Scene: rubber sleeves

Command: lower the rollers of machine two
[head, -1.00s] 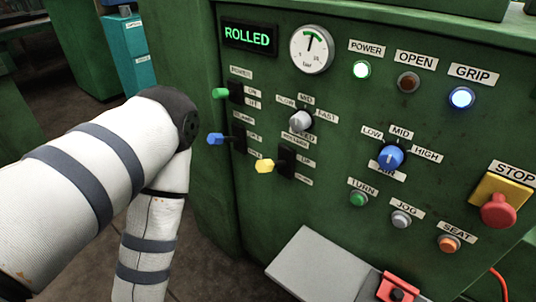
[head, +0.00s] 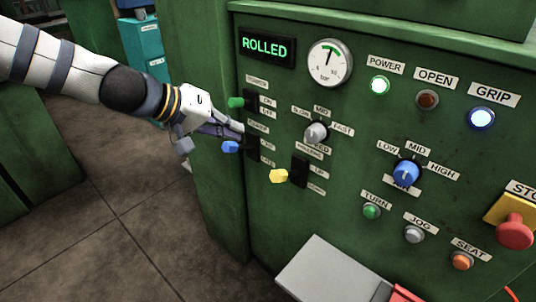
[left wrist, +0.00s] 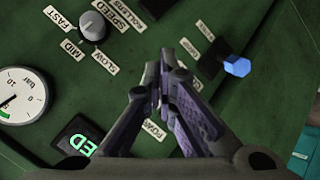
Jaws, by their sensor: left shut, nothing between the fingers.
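The green machine panel (head: 350,230) carries a yellow-handled lever (head: 279,176) on a black slot plate (head: 299,171), with small labels that seem to read UP and DOWN beside it. I cannot tell for sure which way this lever is set. My left gripper (head: 241,131) is shut and empty, its fingertips close to the panel between the green lever (head: 236,102) and the blue lever (head: 230,147). In the left wrist view the shut fingertips (left wrist: 166,52) are beside the blue lever (left wrist: 237,66), and the ROLLERS label (left wrist: 118,8) shows at the top. My right gripper is out of view.
The display (head: 265,47) reads ROLLED. The POWER lamp (head: 380,86) and GRIP lamp (head: 481,118) are lit. A grey speed knob (head: 316,131), a blue knob (head: 406,173), several buttons and a red stop button (head: 515,232) share the panel. A grey plate (head: 335,270) juts out below.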

